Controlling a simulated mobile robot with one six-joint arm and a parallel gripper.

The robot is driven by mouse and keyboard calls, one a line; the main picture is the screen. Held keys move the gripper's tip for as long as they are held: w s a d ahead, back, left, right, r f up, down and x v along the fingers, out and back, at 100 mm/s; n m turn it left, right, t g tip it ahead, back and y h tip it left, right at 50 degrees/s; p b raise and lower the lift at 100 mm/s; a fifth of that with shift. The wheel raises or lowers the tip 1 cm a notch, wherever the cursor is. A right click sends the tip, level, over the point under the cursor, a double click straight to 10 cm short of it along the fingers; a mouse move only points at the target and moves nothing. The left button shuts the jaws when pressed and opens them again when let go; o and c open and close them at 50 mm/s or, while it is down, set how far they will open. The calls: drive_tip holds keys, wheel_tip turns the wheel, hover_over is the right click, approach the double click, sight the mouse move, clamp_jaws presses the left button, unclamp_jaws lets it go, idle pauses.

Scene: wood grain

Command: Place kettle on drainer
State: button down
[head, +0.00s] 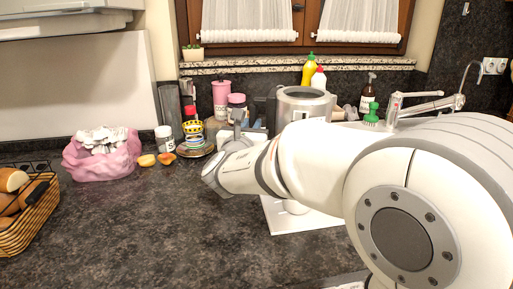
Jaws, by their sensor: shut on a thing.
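The silver, round, open-topped kettle (305,95) shows above my arm, right of centre. My arm hides its lower part, so I cannot tell whether it touches anything below. My gripper (240,128) shows only in part behind my wrist, just left of the kettle. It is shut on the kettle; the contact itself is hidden. A white flat surface that looks like the drainer (285,222) shows below my arm, mostly covered by it.
A tap (440,103) and bottles stand at the back right. A pink jar (221,98), cups and a shaker (165,138) stand behind my wrist. A pink bag (85,168) and bread basket (40,210) are at left. The dark counter (170,235) is clear in front.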

drive_tip(key=shift+f+b, duration=0.5)
drive_tip(key=shift+f, duration=1.95)
drive_tip(key=c, duration=1.3)
unclamp_jaws()
drive_tip(key=shift+f, duration=0.1)
drive_tip(key=v, duration=1.1)
drive_tip(key=shift+p, duration=0.3)
drive_tip(key=shift+s+a, duration=0.1)
drive_tip(key=shift+s, duration=0.45)
